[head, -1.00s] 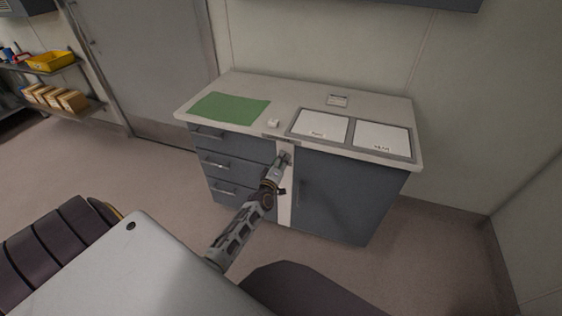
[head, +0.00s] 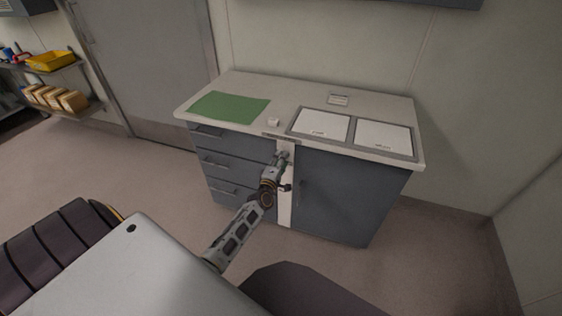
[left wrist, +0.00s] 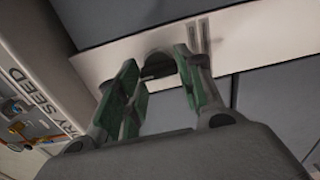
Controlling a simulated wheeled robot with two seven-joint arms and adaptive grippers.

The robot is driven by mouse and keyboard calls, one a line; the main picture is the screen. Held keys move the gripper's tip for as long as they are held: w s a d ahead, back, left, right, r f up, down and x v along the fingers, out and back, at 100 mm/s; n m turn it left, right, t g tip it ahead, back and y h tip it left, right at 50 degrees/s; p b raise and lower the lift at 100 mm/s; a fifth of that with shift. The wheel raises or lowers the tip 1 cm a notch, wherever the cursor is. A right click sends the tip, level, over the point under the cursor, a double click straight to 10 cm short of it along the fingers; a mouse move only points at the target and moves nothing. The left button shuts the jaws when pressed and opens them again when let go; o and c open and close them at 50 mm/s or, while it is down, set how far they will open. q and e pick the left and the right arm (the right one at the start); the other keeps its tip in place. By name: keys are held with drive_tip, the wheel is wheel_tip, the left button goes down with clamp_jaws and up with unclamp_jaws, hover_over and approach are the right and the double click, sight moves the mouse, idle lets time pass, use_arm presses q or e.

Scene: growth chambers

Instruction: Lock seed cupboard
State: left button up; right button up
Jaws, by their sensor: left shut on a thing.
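The grey cupboard (head: 340,200) has a closed door under the right half of the bench. A pale upright strip (head: 285,205) runs between the door and the drawers. My left gripper (head: 283,156) is at the top of this strip, just under the bench top. In the left wrist view, the fingers of my left gripper (left wrist: 156,62) close around a small dark lock part (left wrist: 158,65) on the pale strip. The fingers partly hide it, so I cannot tell whether it is a key or a knob. My right gripper is not in view.
The bench top (head: 290,93) carries a green mat (head: 230,107), a small white block (head: 273,122) and two white panels in a grey tray frame (head: 352,147). Several drawers (head: 232,165) are shut at left.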

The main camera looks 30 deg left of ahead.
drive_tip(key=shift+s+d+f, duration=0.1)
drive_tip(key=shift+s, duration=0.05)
use_arm(q)
drive_tip(key=o, duration=0.8)
drive_tip(key=shift+o, duration=1.1)
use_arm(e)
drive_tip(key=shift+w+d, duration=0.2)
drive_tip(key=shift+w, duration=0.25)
use_arm(q)
drive_tip(key=shift+s, duration=0.15)
drive_tip(key=v, duration=1.1)
drive_tip(key=shift+s+d, duration=0.2)
drive_tip(key=shift+s, duration=0.15)
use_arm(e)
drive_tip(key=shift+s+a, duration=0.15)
